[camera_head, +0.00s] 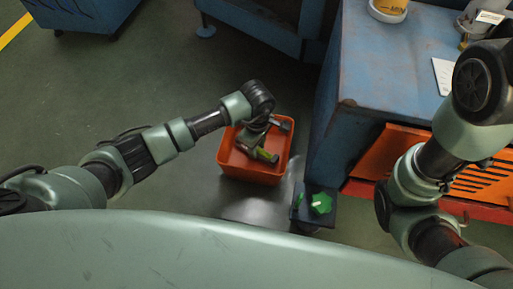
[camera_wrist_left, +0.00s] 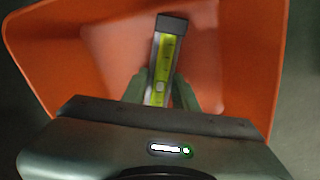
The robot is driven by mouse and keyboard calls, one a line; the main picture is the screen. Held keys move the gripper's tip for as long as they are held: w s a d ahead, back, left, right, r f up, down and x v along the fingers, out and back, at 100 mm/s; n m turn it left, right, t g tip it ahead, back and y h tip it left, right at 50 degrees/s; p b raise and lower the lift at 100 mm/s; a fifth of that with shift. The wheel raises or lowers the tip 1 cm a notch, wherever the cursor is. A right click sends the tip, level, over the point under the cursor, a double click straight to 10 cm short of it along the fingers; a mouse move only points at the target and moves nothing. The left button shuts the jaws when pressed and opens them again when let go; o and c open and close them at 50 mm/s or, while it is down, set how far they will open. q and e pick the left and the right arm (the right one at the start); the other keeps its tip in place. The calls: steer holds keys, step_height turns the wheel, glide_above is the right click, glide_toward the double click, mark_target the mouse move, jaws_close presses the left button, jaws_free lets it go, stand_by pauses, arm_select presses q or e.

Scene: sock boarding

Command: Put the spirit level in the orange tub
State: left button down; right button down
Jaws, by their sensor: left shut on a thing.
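The spirit level is a slim bar with yellow-green faces and a dark end cap. It shows in the left wrist view (camera_wrist_left: 165,50) and, partly hidden, in the head view (camera_head: 267,156). My left gripper (camera_wrist_left: 160,92) is shut on it, a finger on each side. In the head view the left gripper (camera_head: 257,143) is over the orange tub (camera_head: 246,174), with the level over or within its opening. The tub's orange wall also shows in the left wrist view (camera_wrist_left: 258,60). I cannot tell whether the level touches the tub's bottom. My right gripper is not in view.
A worn blue bench (camera_head: 385,70) stands right of the tub, with an orange slotted panel (camera_head: 390,150) on its side. A green star-shaped knob (camera_head: 321,203) sits on a dark block close to the tub's lower right. Green floor (camera_head: 130,85) lies open at left.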

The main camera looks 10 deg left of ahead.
arm_select(q)
steer(key=shift+f, duration=0.15)
steer(key=c, duration=1.1)
jaws_free()
